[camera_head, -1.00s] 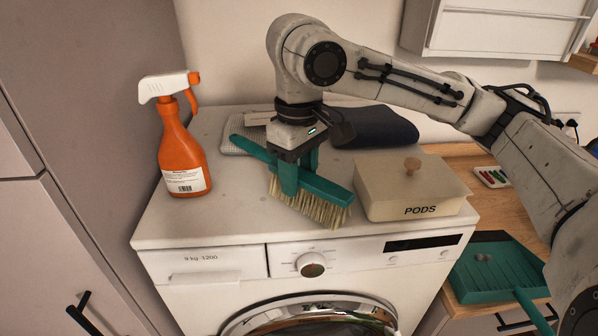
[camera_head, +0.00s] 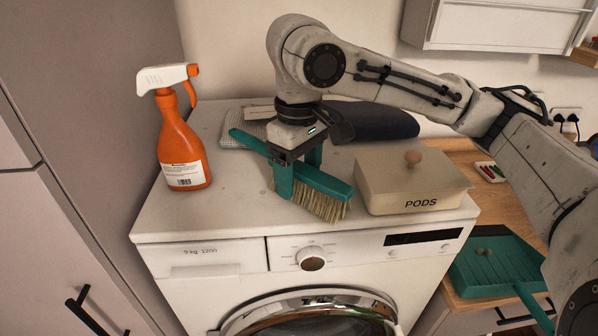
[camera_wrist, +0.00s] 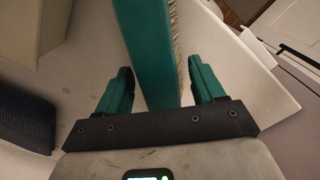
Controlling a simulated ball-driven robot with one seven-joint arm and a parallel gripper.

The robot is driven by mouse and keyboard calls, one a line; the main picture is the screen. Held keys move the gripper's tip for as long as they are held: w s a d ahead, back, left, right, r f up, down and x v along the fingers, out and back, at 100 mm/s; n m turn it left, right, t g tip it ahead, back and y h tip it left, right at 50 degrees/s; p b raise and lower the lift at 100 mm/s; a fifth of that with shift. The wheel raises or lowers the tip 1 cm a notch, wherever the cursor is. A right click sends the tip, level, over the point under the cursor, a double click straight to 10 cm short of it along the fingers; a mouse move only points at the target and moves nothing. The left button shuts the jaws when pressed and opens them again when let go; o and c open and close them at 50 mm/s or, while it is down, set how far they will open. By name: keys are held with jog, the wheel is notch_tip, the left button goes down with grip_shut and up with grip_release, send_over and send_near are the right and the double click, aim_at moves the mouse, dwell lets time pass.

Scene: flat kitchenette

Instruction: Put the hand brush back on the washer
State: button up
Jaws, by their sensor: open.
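The hand brush (camera_head: 325,182), teal with pale bristles, is on top of the white washer (camera_head: 210,222), between the spray bottle and the pods box. It lies at a slant, bristles facing down and toward the front. My gripper (camera_head: 297,178) is over the brush, pointing down. In the wrist view, the brush (camera_wrist: 150,50) runs between the two teal fingers of my gripper (camera_wrist: 162,85), with a gap on each side. The fingers are open and do not grip it. Whether the bristles bear fully on the washer top is hard to tell.
An orange spray bottle (camera_head: 183,145) stands at the left of the washer top. A beige PODS box (camera_head: 410,185) with a wooden knob is close on the right. A dark folded cloth (camera_head: 375,122) lies behind. A teal dustpan (camera_head: 497,265) rests on the wooden counter (camera_head: 465,160).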

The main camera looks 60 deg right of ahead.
notch_tip(320, 180, up, 13)
jog(key=shift+r, duration=0.15)
dwell(0.4)
